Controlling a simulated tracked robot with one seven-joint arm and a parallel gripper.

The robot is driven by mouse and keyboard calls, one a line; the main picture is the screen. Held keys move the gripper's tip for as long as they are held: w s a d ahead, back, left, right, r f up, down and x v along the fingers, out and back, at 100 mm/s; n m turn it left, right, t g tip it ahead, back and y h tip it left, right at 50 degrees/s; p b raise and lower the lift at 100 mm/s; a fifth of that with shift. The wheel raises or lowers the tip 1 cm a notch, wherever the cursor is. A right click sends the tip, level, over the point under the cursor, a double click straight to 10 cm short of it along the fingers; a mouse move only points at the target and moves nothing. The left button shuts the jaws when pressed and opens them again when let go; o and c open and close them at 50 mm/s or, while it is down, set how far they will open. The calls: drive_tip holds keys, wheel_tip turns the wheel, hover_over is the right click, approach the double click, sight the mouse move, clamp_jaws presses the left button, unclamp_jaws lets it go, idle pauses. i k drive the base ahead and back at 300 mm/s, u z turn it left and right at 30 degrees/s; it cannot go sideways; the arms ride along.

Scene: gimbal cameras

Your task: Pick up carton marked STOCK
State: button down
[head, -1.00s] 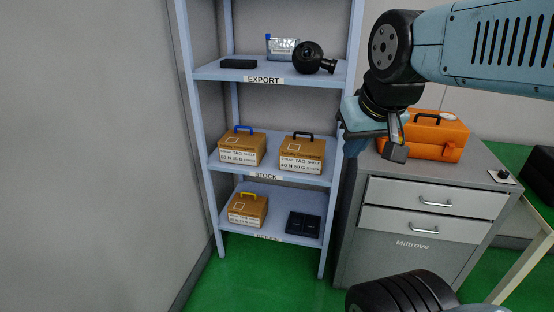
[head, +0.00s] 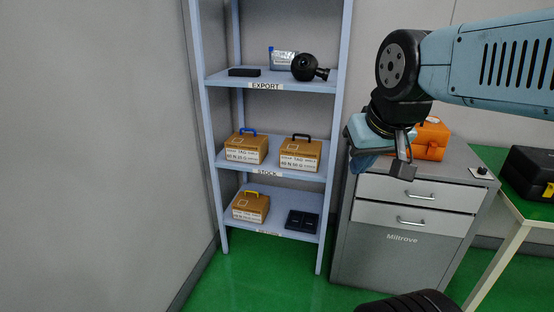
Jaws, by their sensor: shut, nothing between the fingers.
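Two brown cartons stand on the middle shelf, whose edge label reads STOCK: one with a blue handle (head: 246,149) at left, one with a black handle (head: 300,155) at right. A third carton with a yellow handle (head: 250,207) stands on the shelf below. Each has a white printed label, too small to read fully; I cannot make out STOCK on any carton. My gripper (head: 402,168) is shut and empty, pointing down. In the picture it is right of the rack, in front of the grey cabinet, apart from the cartons.
The blue-grey rack (head: 334,130) stands by the left wall. Its EXPORT shelf holds a black camera-like device (head: 306,67), a silver packet (head: 284,60) and a flat black box (head: 244,72). An orange case (head: 433,140) sits on the grey cabinet (head: 380,245). Green floor shows before the rack.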

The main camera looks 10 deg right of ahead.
sight(295, 154)
drive_tip(key=z, duration=0.2)
drive_tip(key=i, duration=0.85)
drive_tip(key=u, duration=0.2)
drive_tip(key=k, duration=0.9)
drive_tip(key=z, duration=0.2)
drive_tip(key=i, duration=0.95)
drive_tip(key=u, duration=0.15)
